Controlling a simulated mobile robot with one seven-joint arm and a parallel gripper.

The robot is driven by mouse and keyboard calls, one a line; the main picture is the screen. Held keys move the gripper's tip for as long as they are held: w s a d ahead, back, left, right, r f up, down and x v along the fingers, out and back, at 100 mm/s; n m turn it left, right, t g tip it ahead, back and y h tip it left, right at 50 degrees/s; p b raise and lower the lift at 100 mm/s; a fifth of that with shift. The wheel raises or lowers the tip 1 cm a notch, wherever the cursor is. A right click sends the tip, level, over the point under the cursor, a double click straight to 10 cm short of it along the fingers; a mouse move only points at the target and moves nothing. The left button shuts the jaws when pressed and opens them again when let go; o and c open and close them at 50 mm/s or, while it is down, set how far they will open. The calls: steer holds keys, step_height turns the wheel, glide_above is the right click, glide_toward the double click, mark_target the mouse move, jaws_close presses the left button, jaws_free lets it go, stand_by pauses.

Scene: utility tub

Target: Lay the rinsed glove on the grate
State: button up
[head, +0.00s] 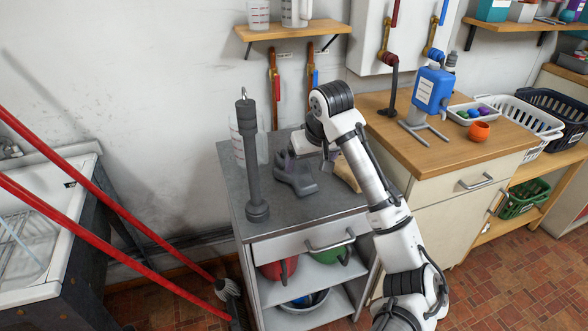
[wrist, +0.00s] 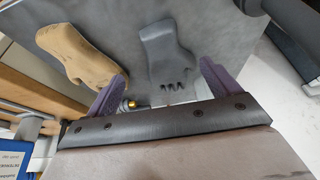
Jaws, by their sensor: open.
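A dark grey glove (head: 297,179) lies on the grey cabinet top, and it also shows in the wrist view (wrist: 168,52). A tan glove (wrist: 78,55) lies beside it, partly hidden by my arm in the head view (head: 347,175). I cannot tell by look which is rinsed. My gripper (wrist: 162,86) is open and empty, its purple fingers spread near the grey glove's finger end. In the head view my gripper (head: 308,160) is over the cabinet top by the grey glove. A wire grate (head: 18,240) shows in the white tub (head: 45,275) at far left.
A tall dark post (head: 250,165) stands on the left of the cabinet top (head: 230,160), before a clear container. Red poles (head: 110,215) slant between tub and cabinet.

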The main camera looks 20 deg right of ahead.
mark_target(304, 180)
steer(key=x, duration=0.3)
steer(key=shift+f, duration=0.1)
steer(key=shift+p+x, duration=0.85)
steer(key=shift+x, duration=1.9)
steer(key=shift+s+a, duration=0.2)
steer(key=c, duration=1.3)
